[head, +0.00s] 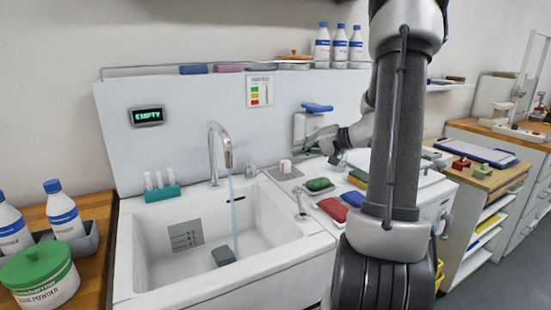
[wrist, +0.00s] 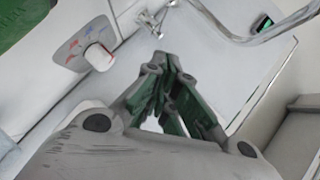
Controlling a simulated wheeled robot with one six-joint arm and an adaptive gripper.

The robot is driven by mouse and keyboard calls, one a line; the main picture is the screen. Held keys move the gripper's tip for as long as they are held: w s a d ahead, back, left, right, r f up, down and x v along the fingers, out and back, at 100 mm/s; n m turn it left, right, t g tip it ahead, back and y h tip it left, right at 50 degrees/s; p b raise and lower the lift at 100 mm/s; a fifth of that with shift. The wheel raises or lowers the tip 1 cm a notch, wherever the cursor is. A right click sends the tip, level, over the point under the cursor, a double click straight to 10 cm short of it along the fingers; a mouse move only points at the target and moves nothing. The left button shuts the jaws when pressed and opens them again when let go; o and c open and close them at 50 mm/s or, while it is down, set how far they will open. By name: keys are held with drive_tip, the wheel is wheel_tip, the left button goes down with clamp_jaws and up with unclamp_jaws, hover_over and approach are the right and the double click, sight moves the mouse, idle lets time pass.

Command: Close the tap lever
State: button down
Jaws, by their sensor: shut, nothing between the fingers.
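The chrome tap (head: 222,145) curves over the white sink, and a thin stream of water (head: 234,215) runs from it into the basin. A small chrome fitting that looks like the tap lever (head: 251,169) stands just right of the tap's base.
A white knob (head: 285,167) on a grey plate, with red and blue arrows in the wrist view (wrist: 97,57), sits right of the lever. A wall dispenser (head: 307,126) is behind my gripper. Green and red sponges (head: 332,209) lie on the right counter; a teal rack (head: 162,192) stands left.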

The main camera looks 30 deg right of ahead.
sight(253, 165)
drive_tip(key=x, duration=0.4)
drive_tip(key=s+a+x, duration=0.1)
drive_tip(key=x, duration=0.7)
drive_tip(key=shift+s+a+f, duration=0.25)
drive_tip(key=shift+a+f, duration=0.3)
drive_tip(key=shift+a, duration=0.05)
drive_tip(key=shift+a, duration=0.1)
drive_tip(key=shift+s+a, duration=0.15)
drive_tip(key=shift+a, duration=0.4)
drive_tip(key=shift+s+a, duration=0.15)
drive_tip(key=shift+a, duration=0.4)
drive_tip(key=shift+d, duration=0.1)
